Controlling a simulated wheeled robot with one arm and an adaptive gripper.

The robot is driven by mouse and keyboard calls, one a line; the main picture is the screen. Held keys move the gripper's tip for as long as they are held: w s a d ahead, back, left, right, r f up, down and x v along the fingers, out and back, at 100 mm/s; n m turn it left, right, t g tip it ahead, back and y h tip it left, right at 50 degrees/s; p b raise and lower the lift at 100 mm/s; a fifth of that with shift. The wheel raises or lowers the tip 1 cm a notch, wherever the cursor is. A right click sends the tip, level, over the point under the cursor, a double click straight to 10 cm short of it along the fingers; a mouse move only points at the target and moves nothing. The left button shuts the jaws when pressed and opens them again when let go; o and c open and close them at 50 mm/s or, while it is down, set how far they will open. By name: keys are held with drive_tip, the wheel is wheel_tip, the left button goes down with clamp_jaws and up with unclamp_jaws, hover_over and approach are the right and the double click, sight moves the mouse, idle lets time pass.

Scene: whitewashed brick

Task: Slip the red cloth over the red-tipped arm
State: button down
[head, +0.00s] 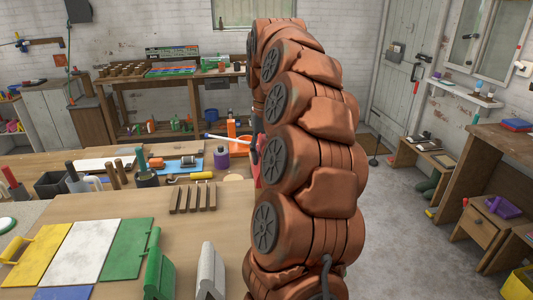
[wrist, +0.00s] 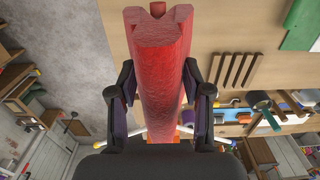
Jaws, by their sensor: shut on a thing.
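The red cloth (wrist: 160,75) is a long folded piece between the two fingers of my gripper (wrist: 160,88) in the wrist view. My gripper is shut on it, with a finger on each side. In the head view only a sliver of the red cloth (head: 258,172) shows left of my arm, and the gripper is mostly hidden. An orange post (head: 232,130) stands behind, with a white arm (head: 215,137) reaching left to a bluish tip. In the wrist view a pale arm (wrist: 130,138) with a yellowish end shows beyond the cloth. I cannot make out a red tip.
Folded green (head: 160,277) and white (head: 209,272) pieces stand at the near table edge. Flat yellow, white and green panels (head: 88,248) lie at left. A slotted wooden piece (head: 193,198), a purple jar (head: 221,158) and several tools crowd the table's far side.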

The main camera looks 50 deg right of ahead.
drive_tip(key=shift+f+b, duration=1.3)
drive_tip(key=shift+f, duration=0.8)
drive_tip(key=shift+c, duration=2.1)
unclamp_jaws()
drive_tip(key=shift+d+r, duration=0.1)
drive_tip(key=shift+r, duration=3.7)
